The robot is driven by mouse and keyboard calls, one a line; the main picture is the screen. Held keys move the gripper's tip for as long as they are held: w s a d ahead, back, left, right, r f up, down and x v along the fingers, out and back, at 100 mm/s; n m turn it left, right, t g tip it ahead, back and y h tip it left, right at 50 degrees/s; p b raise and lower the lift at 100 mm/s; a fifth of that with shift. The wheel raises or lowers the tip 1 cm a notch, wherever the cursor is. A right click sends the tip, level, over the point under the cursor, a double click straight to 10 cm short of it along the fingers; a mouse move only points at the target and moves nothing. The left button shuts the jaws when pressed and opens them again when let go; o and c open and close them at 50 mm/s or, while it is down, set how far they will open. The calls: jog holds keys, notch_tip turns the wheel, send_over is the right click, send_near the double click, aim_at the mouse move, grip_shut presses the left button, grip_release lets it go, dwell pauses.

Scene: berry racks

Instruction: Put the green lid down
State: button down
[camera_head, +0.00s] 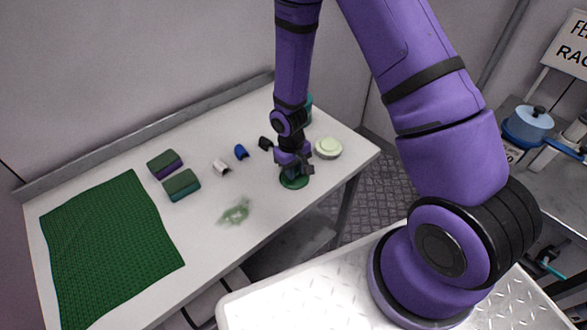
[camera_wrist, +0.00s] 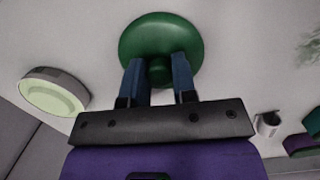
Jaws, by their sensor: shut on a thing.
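The green lid (camera_head: 294,182) is at the right part of the white table, under my gripper (camera_head: 293,170). In the wrist view the lid (camera_wrist: 160,38) is a round green disc with a knob. My gripper's two blue fingers (camera_wrist: 160,78) are shut on that knob, one on each side. The lid looks level and at or very close to the table top; I cannot tell whether it touches.
A pale round container (camera_head: 328,148) stands right of the lid. Two green-topped sponges (camera_head: 181,185), a white piece (camera_head: 221,166), a blue piece (camera_head: 241,152) and a black piece (camera_head: 265,143) lie left.

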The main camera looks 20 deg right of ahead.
jog(key=shift+f, duration=0.1)
jog(key=c, duration=0.9)
grip_release()
